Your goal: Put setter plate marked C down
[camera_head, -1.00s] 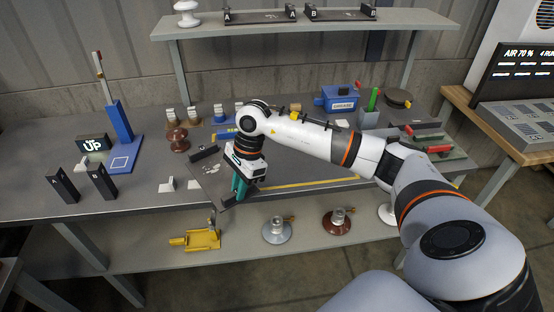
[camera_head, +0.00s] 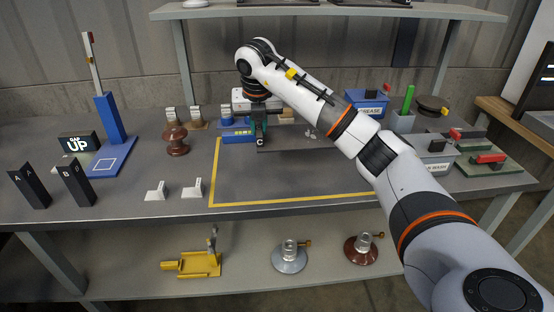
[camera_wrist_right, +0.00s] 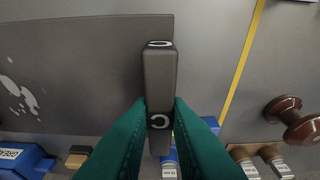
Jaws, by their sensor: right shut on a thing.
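My left gripper is not in view.
The yellow outline (camera_head: 290,200) surrounds clear bench in front of the plate. A blue tray (camera_head: 236,137) and brown insulator (camera_head: 175,138) stand left of the gripper. Black stands A (camera_head: 29,190) and B (camera_head: 75,182) are far left. A blue grease box (camera_head: 367,102) stands behind.

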